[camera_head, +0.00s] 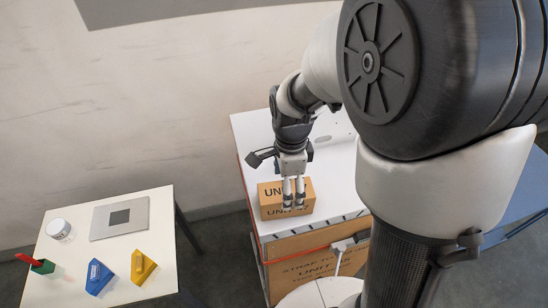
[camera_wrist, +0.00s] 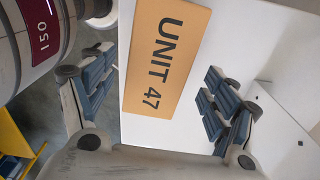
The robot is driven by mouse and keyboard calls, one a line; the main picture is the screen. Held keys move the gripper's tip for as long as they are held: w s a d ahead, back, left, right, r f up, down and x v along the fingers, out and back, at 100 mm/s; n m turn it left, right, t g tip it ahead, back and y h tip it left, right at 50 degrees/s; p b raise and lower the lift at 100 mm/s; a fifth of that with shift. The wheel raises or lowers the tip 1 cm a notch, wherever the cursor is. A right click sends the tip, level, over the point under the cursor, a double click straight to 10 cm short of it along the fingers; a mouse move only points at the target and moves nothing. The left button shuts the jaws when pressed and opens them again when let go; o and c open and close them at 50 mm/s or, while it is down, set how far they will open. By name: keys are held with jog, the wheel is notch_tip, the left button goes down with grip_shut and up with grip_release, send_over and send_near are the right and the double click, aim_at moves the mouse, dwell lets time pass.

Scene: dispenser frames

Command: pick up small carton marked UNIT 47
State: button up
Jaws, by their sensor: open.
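The small tan carton (camera_head: 270,209) sits on the white top of a stand. In the head view its lettering is partly covered by my gripper's fingers. In the wrist view the carton (camera_wrist: 165,50) shows a face reading UNIT 47. My gripper (camera_head: 294,206) points down at the carton, its fingers overlapping it in the head view. In the wrist view my gripper (camera_wrist: 160,88) is open, one finger on each side of the carton. A gap shows on both sides, and I see no grip. How far down the fingers reach is unclear.
The white stand top (camera_head: 252,135) has clear room behind the carton. A large brown box (camera_head: 310,268) is below it. A side table (camera_head: 150,200) at left holds a jar (camera_head: 59,229), a grey plate (camera_head: 119,217), and blue, yellow and green items.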

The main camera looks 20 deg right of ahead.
jog(key=f, duration=0.7)
jog(key=shift+a+f, duration=0.15)
jog(key=shift+a, duration=0.05)
jog(key=shift+s, duration=0.1)
jog(key=c, duration=1.5)
jog(key=shift+o, duration=0.2)
